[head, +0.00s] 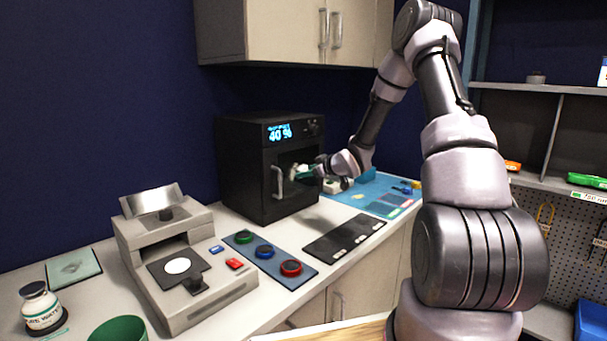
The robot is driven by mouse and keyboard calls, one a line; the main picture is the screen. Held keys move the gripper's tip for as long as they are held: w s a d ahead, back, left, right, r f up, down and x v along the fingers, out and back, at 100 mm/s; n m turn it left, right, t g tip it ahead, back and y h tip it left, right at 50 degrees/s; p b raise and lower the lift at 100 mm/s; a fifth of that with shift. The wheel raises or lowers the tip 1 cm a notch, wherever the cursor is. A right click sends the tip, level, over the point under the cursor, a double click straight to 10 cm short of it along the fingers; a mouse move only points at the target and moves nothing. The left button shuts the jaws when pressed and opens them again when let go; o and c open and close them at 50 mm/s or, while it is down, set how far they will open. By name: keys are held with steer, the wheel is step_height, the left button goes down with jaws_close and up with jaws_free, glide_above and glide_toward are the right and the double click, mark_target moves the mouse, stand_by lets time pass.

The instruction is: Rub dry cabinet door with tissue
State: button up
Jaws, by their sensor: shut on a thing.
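The dry cabinet (240,180) is a black box on the counter with a lit display reading 40 %. Its door (288,200) faces right and looks closed, with a pale vertical handle (278,183) on its left side. My gripper (304,172) is at the upper part of the door, just right of the handle. It is shut on a small white tissue (297,170), which is at or very near the door surface. Whether the tissue touches the door is hard to tell at this size. My gripper's far finger is partly hidden.
A grey device (190,265) stands left on the counter, beside a blue panel with green, blue and red buttons (268,256). A black mat (343,238) and a blue mat (370,195) lie right of the cabinet. Wall cupboards (290,30) hang above. Shelves stand at right.

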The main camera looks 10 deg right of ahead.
steer(key=shift+d, duration=0.2)
steer(key=shift+s+a, duration=0.3)
steer(key=shift+a, duration=0.3)
steer(key=shift+s+a, duration=0.35)
steer(key=shift+a, duration=0.3)
steer(key=shift+s+a, duration=0.3)
steer(key=shift+a, duration=0.3)
steer(key=shift+s+a, duration=0.55)
steer(key=shift+a, duration=0.2)
steer(key=shift+s+a, duration=0.55)
steer(key=shift+a, duration=0.2)
steer(key=shift+d, duration=0.1)
steer(key=shift+s+d, duration=0.55)
steer(key=shift+s, duration=0.25)
steer(key=shift+s+d, duration=0.6)
steer(key=shift+s, duration=0.25)
steer(key=shift+s+d, duration=0.55)
steer(key=shift+s, duration=0.25)
steer(key=shift+s+d, duration=0.45)
steer(key=shift+s, duration=0.2)
steer(key=shift+s+d, duration=0.4)
steer(key=shift+s, duration=0.2)
